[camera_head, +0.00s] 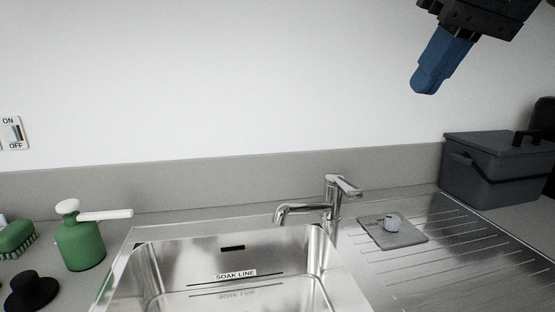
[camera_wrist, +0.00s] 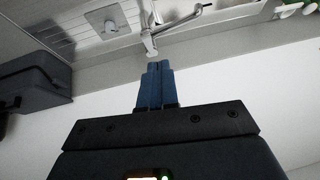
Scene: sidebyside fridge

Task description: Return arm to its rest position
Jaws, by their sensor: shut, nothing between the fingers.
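My gripper (camera_head: 425,84) is raised at the upper right of the head view, in front of the white wall and well above the counter. Its blue fingers are together and hold nothing. In the wrist view my gripper (camera_wrist: 154,66) also shows shut, with its fingers side by side. In that view the wall and counter appear upside down.
A steel sink (camera_head: 145,262) with a faucet (camera_head: 332,200) is below. A dark box (camera_head: 490,170) stands right. A green bottle (camera_head: 80,245) stands left. The air around my gripper looks clear.

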